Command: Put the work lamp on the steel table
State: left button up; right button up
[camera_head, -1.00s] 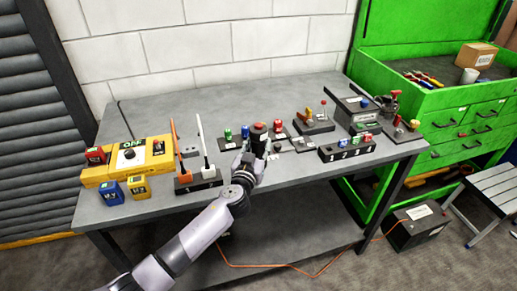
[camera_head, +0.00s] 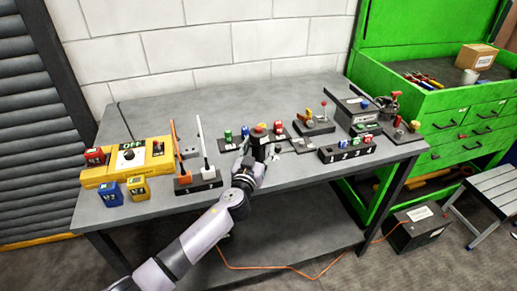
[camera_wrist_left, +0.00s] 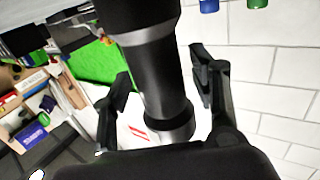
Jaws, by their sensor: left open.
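A dark upright cylinder (camera_head: 260,149), which I take to be the work lamp, stands at the middle of the steel table (camera_head: 300,181), toward its front edge. In the left wrist view the black, grey-banded cylinder (camera_wrist_left: 160,75) is between the fingers of my left gripper (camera_wrist_left: 163,68). The fingers are open, with a gap on each side of it. In the head view my left gripper (camera_head: 254,163) is at the cylinder's near side and hides part of it. I cannot see the cylinder's foot clearly. My right gripper is out of view.
A yellow switch box (camera_head: 128,160) and a black block with levers (camera_head: 198,180) are to the left. Small coloured-button units (camera_head: 280,132) sit just behind, and a numbered black block (camera_head: 346,149) is to the right. The back left of the table is clear.

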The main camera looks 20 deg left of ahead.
pick_arm(q)
jog(key=shift+r, duration=0.15)
jog(key=s+b, duration=0.1)
jog(key=s, duration=1.1)
jog(key=shift+d+b, duration=0.2)
jog(key=shift+b, duration=0.15)
